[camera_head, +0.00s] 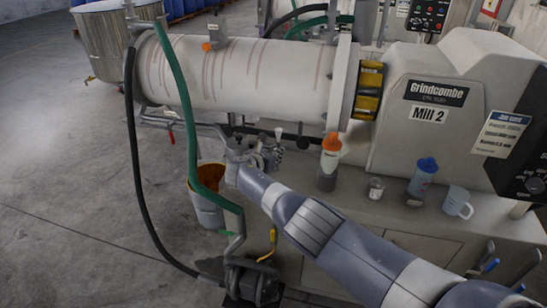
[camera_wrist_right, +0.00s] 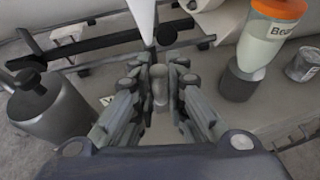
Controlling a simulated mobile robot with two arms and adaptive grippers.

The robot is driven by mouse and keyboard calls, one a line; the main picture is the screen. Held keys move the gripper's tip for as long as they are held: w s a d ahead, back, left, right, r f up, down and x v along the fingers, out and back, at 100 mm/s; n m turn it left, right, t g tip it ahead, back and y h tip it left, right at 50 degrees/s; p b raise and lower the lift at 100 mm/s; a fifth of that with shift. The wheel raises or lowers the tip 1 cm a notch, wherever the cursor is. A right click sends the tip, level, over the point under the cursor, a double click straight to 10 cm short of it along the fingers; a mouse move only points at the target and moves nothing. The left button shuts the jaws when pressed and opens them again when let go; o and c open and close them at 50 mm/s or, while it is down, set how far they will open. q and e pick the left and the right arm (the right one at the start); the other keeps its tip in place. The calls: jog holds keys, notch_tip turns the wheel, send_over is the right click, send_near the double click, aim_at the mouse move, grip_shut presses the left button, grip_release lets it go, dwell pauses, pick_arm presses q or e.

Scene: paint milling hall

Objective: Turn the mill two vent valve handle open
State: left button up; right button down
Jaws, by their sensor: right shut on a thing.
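Mill 2 (camera_head: 245,75) is a pale horizontal cylinder with brown streaks, joined to a grey housing (camera_head: 428,113) labelled "Mill 2". My right gripper (camera_head: 268,158) is in front of and below the cylinder. In the right wrist view my right gripper (camera_wrist_right: 160,100) is shut on a small grey rounded piece (camera_wrist_right: 159,82). I cannot tell whether this piece is the vent valve handle; the fingers hide part of it. A small orange fitting (camera_head: 206,47) sits on the cylinder. My left gripper is not in view.
An orange-topped bottle (camera_head: 331,152), a small jar (camera_head: 376,188), a blue-topped bottle (camera_head: 423,176) and a mug (camera_head: 455,202) stand on the ledge to the right. A bucket (camera_head: 207,212), green hose (camera_head: 181,85) and black hose (camera_head: 134,150) are at left. Floor further left is clear.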

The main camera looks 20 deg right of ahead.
jog(key=shift+a, duration=0.1)
dwell(0.5)
jog(key=c, duration=1.6)
grip_release()
jog(key=v, duration=1.2)
jog(key=shift+f, duration=0.2)
jog(key=shift+w, duration=0.1)
